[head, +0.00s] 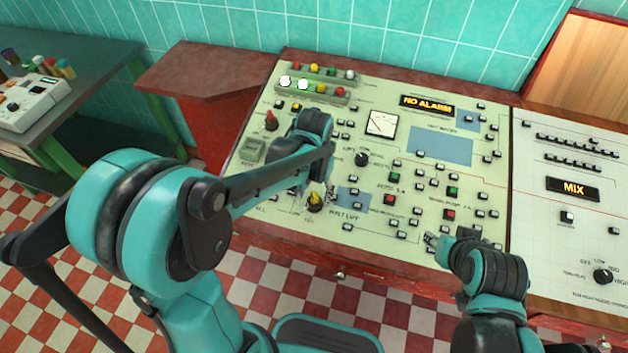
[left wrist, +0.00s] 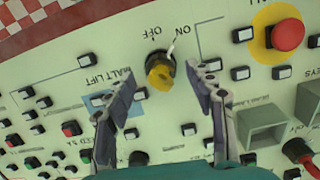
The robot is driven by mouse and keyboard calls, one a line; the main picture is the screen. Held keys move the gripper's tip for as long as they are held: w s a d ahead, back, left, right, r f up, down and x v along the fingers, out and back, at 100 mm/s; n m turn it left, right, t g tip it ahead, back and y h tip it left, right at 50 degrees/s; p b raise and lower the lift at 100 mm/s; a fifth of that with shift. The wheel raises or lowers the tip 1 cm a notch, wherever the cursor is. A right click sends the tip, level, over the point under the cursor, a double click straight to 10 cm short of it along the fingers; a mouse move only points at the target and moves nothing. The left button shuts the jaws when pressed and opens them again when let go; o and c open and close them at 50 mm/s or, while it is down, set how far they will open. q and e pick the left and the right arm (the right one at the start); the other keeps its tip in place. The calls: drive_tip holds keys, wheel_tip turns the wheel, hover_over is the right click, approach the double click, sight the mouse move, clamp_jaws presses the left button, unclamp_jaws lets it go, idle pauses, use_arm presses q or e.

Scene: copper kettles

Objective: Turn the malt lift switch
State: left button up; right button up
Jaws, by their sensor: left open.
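The malt lift switch is a yellow rotary knob on a dark base (head: 314,202), low on the pale green panel (head: 375,155). In the left wrist view the knob (left wrist: 159,74) appears upside down, with OFF and ON marks just above it in the picture. A pale pointer-like part sits on the side near these marks; I cannot tell exactly which mark it faces. My left gripper (head: 324,192) is over the knob. Its open fingers (left wrist: 160,68) stand on either side of the knob, with gaps visible. My right gripper (head: 438,242) is at the panel's lower edge; its jaws are unclear.
Small push buttons (head: 389,199) crowd the panel around the knob. A red emergency button on yellow (left wrist: 288,35) lies at the wrist view's upper right. A white panel with a MIX display (head: 573,188) adjoins at right. A side table (head: 75,95) stands at left.

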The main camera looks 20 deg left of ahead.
use_arm(q)
wheel_tip(320, 180, up, 10)
drive_tip(key=shift+f, duration=0.25)
drive_tip(key=shift+s, duration=0.15)
idle(0.3)
drive_tip(key=s+a+n+t, duration=0.1)
drive_tip(key=s+a+t, duration=0.3)
drive_tip(key=s+t, duration=0.3)
drive_tip(key=shift+s+a, duration=0.25)
drive_tip(key=shift+s, duration=1.2)
